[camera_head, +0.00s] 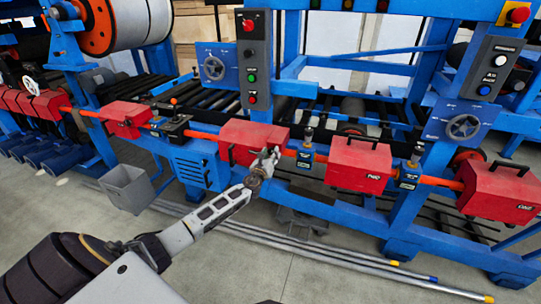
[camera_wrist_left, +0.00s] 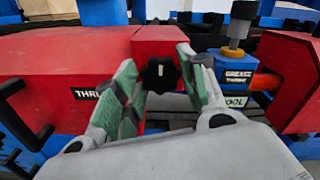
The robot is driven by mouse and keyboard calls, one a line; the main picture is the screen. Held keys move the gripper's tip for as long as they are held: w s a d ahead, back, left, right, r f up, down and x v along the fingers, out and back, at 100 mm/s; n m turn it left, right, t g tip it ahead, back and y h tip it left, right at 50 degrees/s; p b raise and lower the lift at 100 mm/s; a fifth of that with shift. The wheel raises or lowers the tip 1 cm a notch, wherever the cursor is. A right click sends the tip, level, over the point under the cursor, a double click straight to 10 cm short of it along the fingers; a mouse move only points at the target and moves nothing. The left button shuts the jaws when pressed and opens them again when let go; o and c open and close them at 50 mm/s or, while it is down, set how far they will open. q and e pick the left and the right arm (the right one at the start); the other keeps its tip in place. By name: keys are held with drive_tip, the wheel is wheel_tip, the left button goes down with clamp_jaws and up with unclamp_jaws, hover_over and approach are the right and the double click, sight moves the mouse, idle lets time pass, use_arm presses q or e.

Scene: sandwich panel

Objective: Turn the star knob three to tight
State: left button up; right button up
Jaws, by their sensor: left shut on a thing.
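The star knob three (camera_wrist_left: 160,73) is a black lobed knob with a pale mark on its face, on the front of a red box. In the left wrist view it sits between the green-padded fingers of my left gripper (camera_wrist_left: 160,90), which is shut on it. The red box (camera_wrist_left: 60,75) has a dark label starting "THR", partly covered by a finger. In the head view my left gripper (camera_head: 268,163) reaches the right end of this red box (camera_head: 240,139), and the knob is hidden behind the fingers. My right gripper is not in view.
Other red boxes (camera_head: 358,165) and orange shafts line the blue frame. A grease cup (camera_wrist_left: 236,30) and a grease sign stand just right of the knob. Control panels (camera_head: 254,65) rise above. A grey bin (camera_head: 126,188) and long metal pipes (camera_head: 330,252) lie on the floor.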

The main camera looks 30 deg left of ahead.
use_arm(q)
drive_tip(key=o, duration=0.6)
drive_tip(key=shift+o, duration=2)
drive_tip(key=v, duration=1.2)
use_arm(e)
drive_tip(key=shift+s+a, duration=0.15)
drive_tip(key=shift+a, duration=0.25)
